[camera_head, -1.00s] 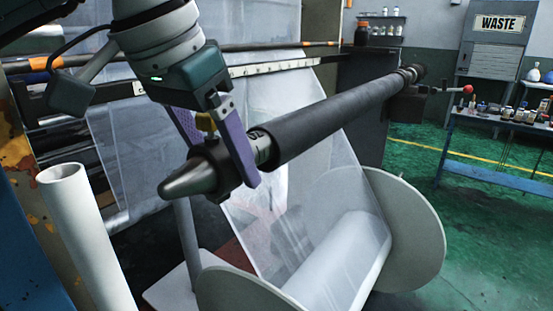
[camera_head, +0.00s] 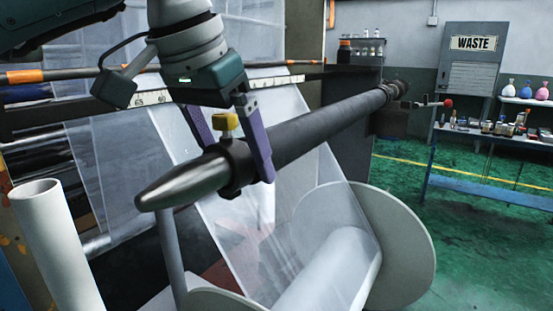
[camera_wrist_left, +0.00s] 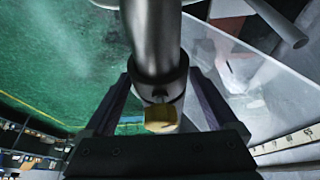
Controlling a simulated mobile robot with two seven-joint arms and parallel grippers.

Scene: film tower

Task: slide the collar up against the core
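The dark collar (camera_head: 236,163) with a yellow knob (camera_head: 226,121) on top is around the shaft, behind the bare metal tip (camera_head: 178,187). The black core (camera_head: 335,118) is on the shaft beyond the collar; no bare shaft shows between them, though a finger covers part of the joint. My left gripper (camera_head: 231,150) has its purple fingers on both sides of the collar and looks shut on it. The left wrist view shows the collar (camera_wrist_left: 160,85) and knob (camera_wrist_left: 160,118) between the fingers, with the metal shaft (camera_wrist_left: 155,30) beyond. My right gripper is out of view.
A white tube (camera_head: 60,240) stands at the left. Clear film (camera_head: 240,190) hangs below the shaft, above a roll with a round grey flange (camera_head: 400,240). A blue bench (camera_head: 490,190) and the waste cabinet (camera_head: 470,65) stand at the back right.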

